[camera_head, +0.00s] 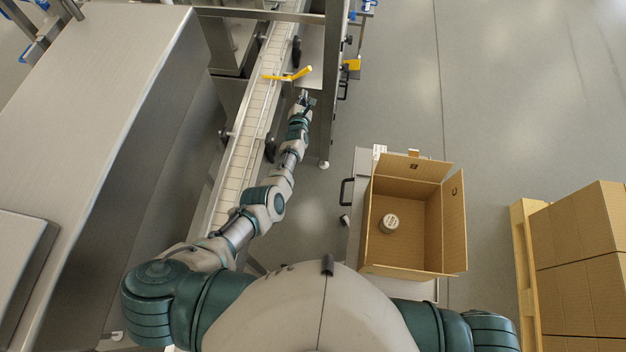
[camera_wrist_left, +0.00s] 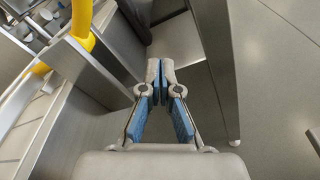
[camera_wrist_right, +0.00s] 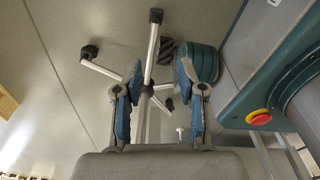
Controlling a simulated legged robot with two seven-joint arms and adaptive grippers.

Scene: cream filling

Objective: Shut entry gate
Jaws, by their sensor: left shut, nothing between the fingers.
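The entry gate, a yellow bent bar (camera_head: 288,75), sits over the conveyor belt, one part lying across it and a shorter part angled up at the right edge. It also shows at the upper left of the left wrist view (camera_wrist_left: 82,18). My left gripper (camera_head: 307,97) is beside the conveyor, just nearer to me and to the right of the gate, apart from it. In the left wrist view its fingertips (camera_wrist_left: 160,78) meet with nothing between them. My right gripper (camera_wrist_right: 157,85) shows only in its own wrist view, with fingers apart and empty.
The conveyor (camera_head: 240,160) runs along the left, with a steel frame post (camera_head: 337,70) close right of my left gripper. An open cardboard box (camera_head: 405,262) holding one can (camera_head: 389,223) stands on the right. Stacked cartons (camera_head: 590,255) are at far right. Floor beyond the box is clear.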

